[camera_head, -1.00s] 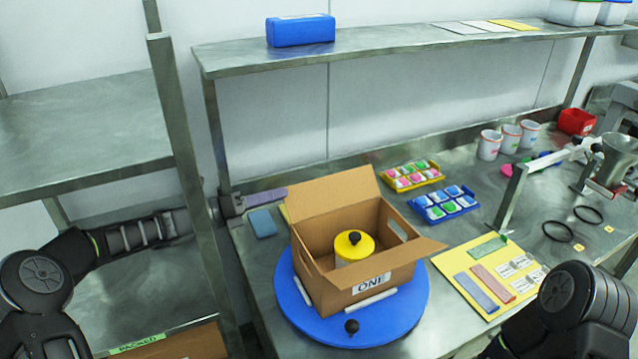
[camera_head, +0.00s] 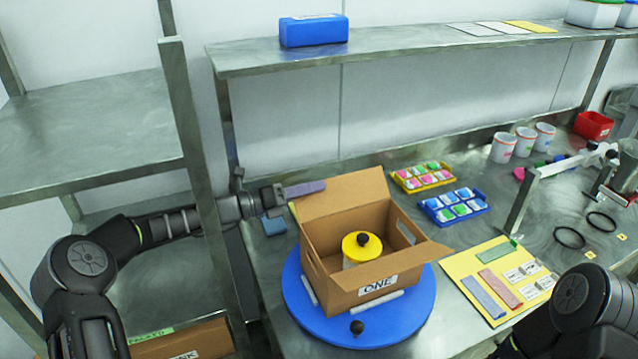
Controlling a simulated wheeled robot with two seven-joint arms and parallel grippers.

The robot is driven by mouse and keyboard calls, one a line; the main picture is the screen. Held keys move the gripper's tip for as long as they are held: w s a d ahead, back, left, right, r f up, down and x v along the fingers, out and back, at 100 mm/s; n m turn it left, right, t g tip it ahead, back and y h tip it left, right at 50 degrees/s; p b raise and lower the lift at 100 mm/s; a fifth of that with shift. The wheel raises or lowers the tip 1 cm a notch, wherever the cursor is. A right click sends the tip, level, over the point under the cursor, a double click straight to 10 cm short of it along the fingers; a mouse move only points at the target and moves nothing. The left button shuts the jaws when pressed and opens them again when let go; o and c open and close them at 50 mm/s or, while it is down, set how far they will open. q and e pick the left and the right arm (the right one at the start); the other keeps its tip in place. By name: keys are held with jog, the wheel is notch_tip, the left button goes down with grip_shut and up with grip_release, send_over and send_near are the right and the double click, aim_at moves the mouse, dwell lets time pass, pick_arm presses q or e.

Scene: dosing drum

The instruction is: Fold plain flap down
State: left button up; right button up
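An open brown cardboard box (camera_head: 340,288) marked ONE sits on a blue round turntable (camera_head: 415,318). Its plain back flap (camera_head: 345,196) stands up and leans back. Its right flap (camera_head: 428,256) sticks outward. A jar with a yellow lid and black knob (camera_head: 362,246) stands inside the box. My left gripper (camera_head: 304,188) reaches in from the left, its purple-grey end beside the upper left edge of the back flap. Whether it touches the flap, and whether its fingers are open, I cannot tell. My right gripper is out of view; only my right arm shows at bottom right.
A metal post (camera_head: 190,150) stands close to my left arm. A blue block (camera_head: 274,226) lies below the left gripper. Yellow (camera_head: 423,184) and blue (camera_head: 456,215) trays and a yellow mat (camera_head: 465,262) lie right of the box. A shelf (camera_head: 400,46) runs above.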

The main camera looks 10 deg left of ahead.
pick_arm(q)
jog(key=shift+x, duration=1.05)
jog(key=shift+a, duration=0.1)
jog(key=shift+c, duration=0.4)
grip_shut()
